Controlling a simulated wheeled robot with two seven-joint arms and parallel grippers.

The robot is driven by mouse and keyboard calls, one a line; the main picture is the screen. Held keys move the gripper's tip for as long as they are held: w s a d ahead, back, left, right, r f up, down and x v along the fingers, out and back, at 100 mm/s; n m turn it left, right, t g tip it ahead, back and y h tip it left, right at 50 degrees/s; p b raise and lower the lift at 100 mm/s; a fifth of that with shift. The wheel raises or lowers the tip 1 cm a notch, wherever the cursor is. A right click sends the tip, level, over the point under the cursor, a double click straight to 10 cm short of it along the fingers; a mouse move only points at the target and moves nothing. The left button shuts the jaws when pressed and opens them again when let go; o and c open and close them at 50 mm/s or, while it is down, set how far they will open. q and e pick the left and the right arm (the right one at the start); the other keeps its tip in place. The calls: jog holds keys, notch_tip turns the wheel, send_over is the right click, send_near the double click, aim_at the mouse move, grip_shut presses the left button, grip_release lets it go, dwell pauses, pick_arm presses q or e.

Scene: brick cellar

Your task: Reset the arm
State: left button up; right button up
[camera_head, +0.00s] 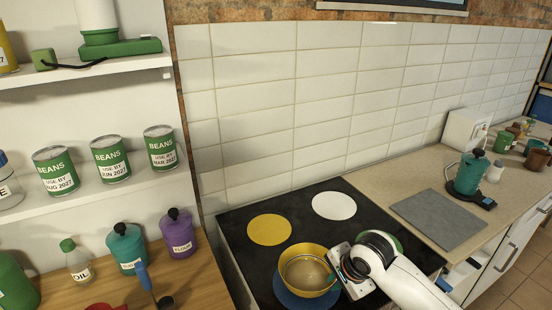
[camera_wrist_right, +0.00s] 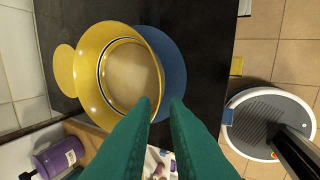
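My right arm comes in from the lower right in the head view. My right gripper (camera_head: 335,279) is at the right side of a yellow bowl (camera_head: 309,262). The bowl stands on the blue disc (camera_head: 290,298) of the black cooktop (camera_head: 262,272). In the wrist view the two green fingers of the right gripper (camera_wrist_right: 162,103) are a little apart, with the near rim of the bowl (camera_wrist_right: 91,92) appearing between or just under their tips. I cannot tell whether they touch it. My left gripper is not in view.
Yellow (camera_head: 269,229) and white (camera_head: 334,205) discs on the cooktop are bare. A green disc is partly behind my right arm. A grey mat (camera_head: 437,219) and a teal coffee pot (camera_head: 470,172) are to the right. Purple (camera_head: 178,235) and teal (camera_head: 126,248) jars stand left.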

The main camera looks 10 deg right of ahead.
jog(key=s+a+f+n, duration=0.2)
jog(key=s+f+n, duration=0.15)
jog(key=s, duration=0.25)
jog(key=s+a+f+n, duration=0.2)
jog(key=s+n, duration=0.2)
jog(key=s, duration=0.1)
jog(key=s+d+f+n+h, duration=0.1)
jog(key=s+d+n, duration=0.1)
jog(key=s+n, duration=0.35)
jog(key=s+d+n, duration=0.3)
jog(key=s, duration=0.6)
notch_tip(320, 180, down, 30)
jog(key=g+b, duration=0.2)
jog(key=b, duration=0.2)
jog(key=s+d+f+g+b, duration=0.1)
jog(key=s+d+f+b, duration=0.1)
jog(key=s+f, duration=1.5)
notch_tip(320, 180, down, 2)
jog(key=shift+s+d+f+h+b, duration=0.2)
jog(key=shift+s+d+h+b, duration=0.1)
jog(key=shift+b, duration=0.2)
